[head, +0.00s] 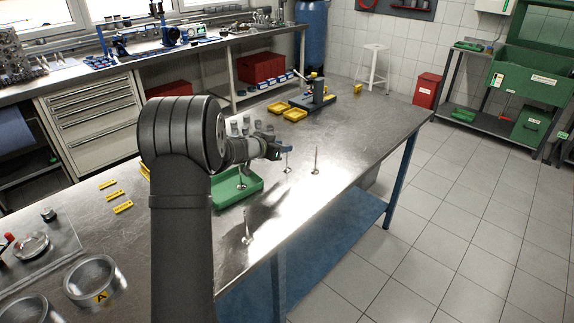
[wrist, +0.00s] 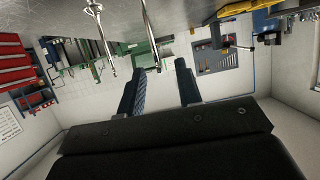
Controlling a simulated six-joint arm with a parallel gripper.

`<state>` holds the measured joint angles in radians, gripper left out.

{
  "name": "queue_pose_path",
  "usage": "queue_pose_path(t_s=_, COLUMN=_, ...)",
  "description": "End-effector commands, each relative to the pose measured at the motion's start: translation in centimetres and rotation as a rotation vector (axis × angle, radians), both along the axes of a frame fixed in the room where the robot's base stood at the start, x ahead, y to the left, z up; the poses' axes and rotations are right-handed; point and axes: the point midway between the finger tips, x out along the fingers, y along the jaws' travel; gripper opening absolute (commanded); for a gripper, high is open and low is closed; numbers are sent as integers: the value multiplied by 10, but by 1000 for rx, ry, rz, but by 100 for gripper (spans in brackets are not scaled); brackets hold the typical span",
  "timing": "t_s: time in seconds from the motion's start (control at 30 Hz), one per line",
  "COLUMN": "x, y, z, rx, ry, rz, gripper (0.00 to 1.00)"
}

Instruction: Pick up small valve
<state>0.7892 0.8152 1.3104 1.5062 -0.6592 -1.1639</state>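Several thin metal valves stand upright on their heads on the steel bench. In the head view one valve (head: 288,164) is just below my gripper (head: 281,150), another (head: 316,161) is to its right, and one (head: 246,232) is nearer the front edge. A further valve (head: 241,179) is at the green tray. Which one is the small valve, I cannot tell. In the wrist view, which looks upside down, my gripper (wrist: 160,68) is open, its two dark fingers apart. One valve stem (wrist: 150,35) ends near the gap; another valve (wrist: 99,35) is left of it. Nothing is clearly held.
The green tray (head: 223,198) lies beside my arm. Yellow trays (head: 294,114) and a blue-grey fixture (head: 315,96) stand at the bench's far end. Metal rings (head: 94,282) lie at front left. The bench right of the valves is clear.

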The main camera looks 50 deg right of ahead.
Motion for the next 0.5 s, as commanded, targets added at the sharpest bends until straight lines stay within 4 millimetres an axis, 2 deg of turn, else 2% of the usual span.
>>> queue_pose_path(t_s=0.3, x=-1, y=-34, z=-21, rx=0, ry=-1, rz=-1, gripper=32)
queue_pose_path(t_s=0.5, x=1, y=-45, z=-26, rx=0, ry=-1, rz=1, gripper=32)
